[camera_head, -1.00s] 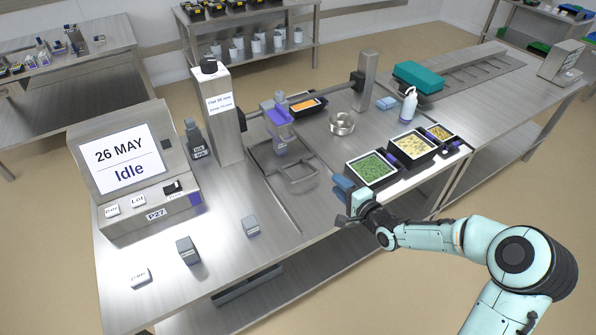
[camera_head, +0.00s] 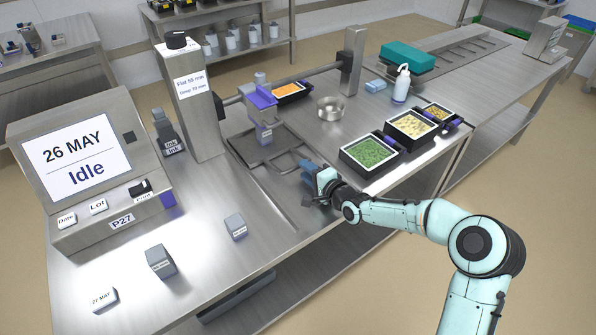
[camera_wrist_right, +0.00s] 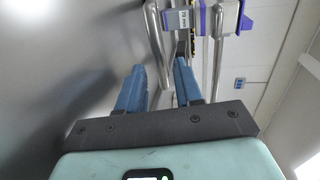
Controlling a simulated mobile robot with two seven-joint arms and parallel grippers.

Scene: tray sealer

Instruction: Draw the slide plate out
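The slide plate (camera_head: 250,150) is a dark grey flat plate in the steel table, below a purple-and-grey stamp head (camera_head: 264,108). A looped metal handle (camera_head: 284,160) sticks out from its front right side. My right gripper (camera_head: 308,184) is low over the table at the handle's near end, partly covering it. In the right wrist view its two blue fingers (camera_wrist_right: 159,66) are apart, with a bent metal bar (camera_wrist_right: 156,42) showing in line with the gap between them. I cannot tell whether the fingers touch it. My left gripper is not in view.
Filled black trays, including a green one (camera_head: 369,153), stand right of my gripper. A steel bowl (camera_head: 330,108) and white bottle (camera_head: 401,84) stand behind. The control box (camera_head: 105,170) and small grey blocks (camera_head: 160,261) are on the left. The table front near the handle is clear.

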